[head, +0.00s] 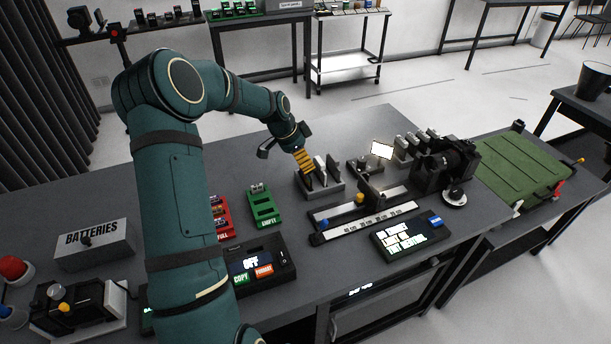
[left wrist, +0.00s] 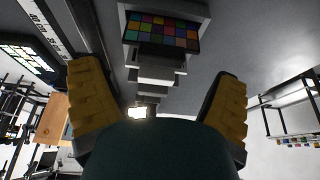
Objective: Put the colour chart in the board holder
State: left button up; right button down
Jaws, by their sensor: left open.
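The colour chart, a dark card with rows of coloured squares, shows in the left wrist view (left wrist: 161,31), upright in a grey slotted rack; several pale boards stand in line behind it. In the head view the rack (head: 328,191) stands mid-table, and my left gripper (head: 306,168) is over its left part, partly hiding the chart. The left gripper is open; its yellow fingers (left wrist: 158,72) are spread on both sides of the row of boards, not touching the chart. What looks like the board holder, a dark upright plate (head: 371,193) on a rail, is right of the rack. My right gripper is not in view.
A scaled rail (head: 370,219) and a display box (head: 409,236) lie right and in front. A small lit panel (head: 381,150) and black machine (head: 446,165) stand behind right. A green battery tray (head: 263,206) is left of the rack.

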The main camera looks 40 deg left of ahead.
pick_arm(q)
jog(key=x, duration=0.3)
jog(key=shift+f, duration=0.25)
jog(key=c, duration=1.1)
jog(key=shift+o, duration=0.2)
